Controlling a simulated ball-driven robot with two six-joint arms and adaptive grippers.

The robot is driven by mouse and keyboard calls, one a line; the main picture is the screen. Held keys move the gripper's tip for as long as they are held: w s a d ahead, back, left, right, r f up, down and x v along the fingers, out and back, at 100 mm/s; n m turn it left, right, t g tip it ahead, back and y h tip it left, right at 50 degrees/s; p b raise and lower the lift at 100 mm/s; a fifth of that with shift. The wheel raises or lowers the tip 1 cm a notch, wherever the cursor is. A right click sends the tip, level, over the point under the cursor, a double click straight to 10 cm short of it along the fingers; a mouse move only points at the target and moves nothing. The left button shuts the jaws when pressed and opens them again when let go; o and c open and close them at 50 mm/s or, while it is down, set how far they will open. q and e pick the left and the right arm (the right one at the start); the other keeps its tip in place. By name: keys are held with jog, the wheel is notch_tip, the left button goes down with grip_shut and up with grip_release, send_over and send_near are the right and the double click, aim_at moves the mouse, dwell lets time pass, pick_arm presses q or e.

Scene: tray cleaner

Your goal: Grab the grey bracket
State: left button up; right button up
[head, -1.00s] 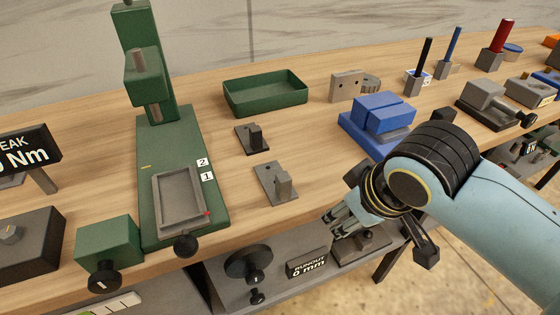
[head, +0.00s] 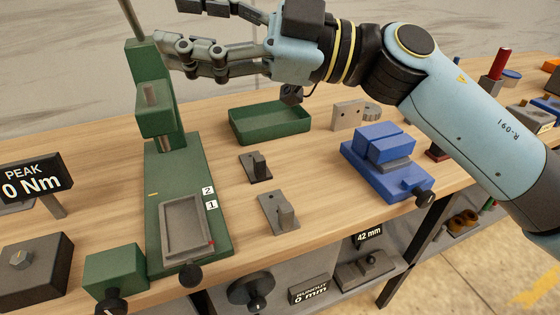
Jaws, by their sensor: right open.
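My right gripper (head: 172,24) is open and empty, high at the top left beside the head of the green press (head: 152,95), well away from both brackets. Its upper fingers are partly cut off by the top edge. My left gripper is not in view.
A green tray (head: 270,138) stands behind the brackets, with a grey holed plate (head: 348,115) to its right. A blue vise (head: 385,160) stands further right. A grey tray (head: 168,240) sits on the press base. Bare bench surrounds the grey bracket.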

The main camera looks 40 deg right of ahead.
notch_tip(320, 180, down, 6)
jog(key=s+n+g+h, duration=0.1)
jog(key=n+g, duration=0.1)
jog(key=g, duration=0.2)
jog(key=m+g+h, duration=0.4)
jog(key=g+h, duration=0.3)
jog(key=h, duration=0.3)
send_near(287, 207)
jog(key=shift+h, duration=0.3)
jog(key=x, duration=0.4)
jog(key=shift+w+a+f, duration=0.1)
jog(key=shift+a+f, duration=0.1)
jog(key=shift+a, duration=0.05)
jog(key=x, duration=0.6)
jog(key=shift+a+r, duration=0.1)
grip_shut()
